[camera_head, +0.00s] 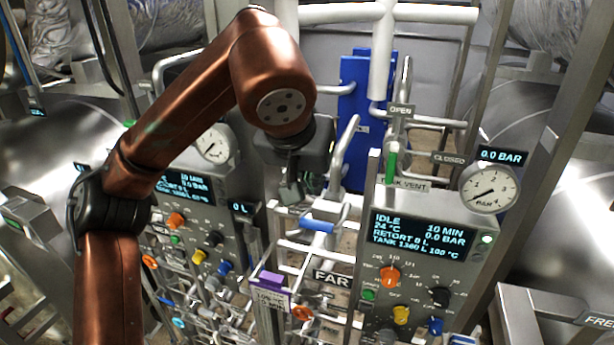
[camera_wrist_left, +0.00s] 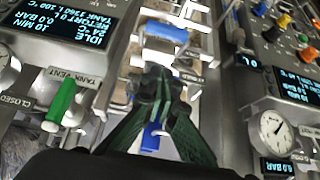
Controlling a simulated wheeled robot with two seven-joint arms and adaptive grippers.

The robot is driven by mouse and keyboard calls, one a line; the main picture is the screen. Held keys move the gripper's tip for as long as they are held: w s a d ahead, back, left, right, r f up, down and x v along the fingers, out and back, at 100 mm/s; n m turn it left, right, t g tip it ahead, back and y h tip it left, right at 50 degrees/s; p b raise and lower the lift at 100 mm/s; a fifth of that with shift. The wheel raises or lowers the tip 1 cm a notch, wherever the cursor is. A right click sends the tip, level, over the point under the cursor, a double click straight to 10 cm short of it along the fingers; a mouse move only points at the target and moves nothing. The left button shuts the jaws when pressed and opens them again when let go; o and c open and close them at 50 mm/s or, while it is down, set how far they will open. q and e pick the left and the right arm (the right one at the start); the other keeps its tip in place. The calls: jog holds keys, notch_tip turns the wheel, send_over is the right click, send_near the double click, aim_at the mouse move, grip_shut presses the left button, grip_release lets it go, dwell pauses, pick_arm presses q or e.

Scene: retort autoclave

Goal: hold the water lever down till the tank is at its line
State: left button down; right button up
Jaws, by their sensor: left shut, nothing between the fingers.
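A lever with a blue grip (camera_head: 317,226) sits on the pipework between the two control panels; I take it for the water lever. The same blue grip shows in the left wrist view (camera_wrist_left: 167,32), just beyond the fingertips. My left gripper (camera_head: 291,192) is shut and empty above and behind the grip, apart from it as far as I can tell. In the left wrist view the gripper (camera_wrist_left: 160,85) has its dark fingers together. The right panel's display (camera_head: 422,236) reads IDLE, RETORT 0 L, TANK 1360 L, 100 °C. The tank's line cannot be made out. My right gripper is out of view.
A green tank vent handle (camera_head: 391,166) and a pressure gauge (camera_head: 489,188) stand to the right. A left panel (camera_head: 187,188) carries similar knobs. A purple tag (camera_head: 271,281) and a FAR sign (camera_head: 332,279) are in front. Pipes crowd the gap between panels.

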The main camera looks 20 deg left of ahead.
aim_at(315, 226)
pick_arm(q)
jog(key=x, duration=0.3)
jog(key=shift+w+f+p, duration=0.25)
jog(key=shift+p, duration=0.05)
notch_tip(315, 226, down, 3)
jog(key=shift+s+f+p, duration=0.2)
jog(key=shift+p, duration=0.2)
jog(key=shift+s+f, duration=0.1)
jog(key=shift+f, duration=0.45)
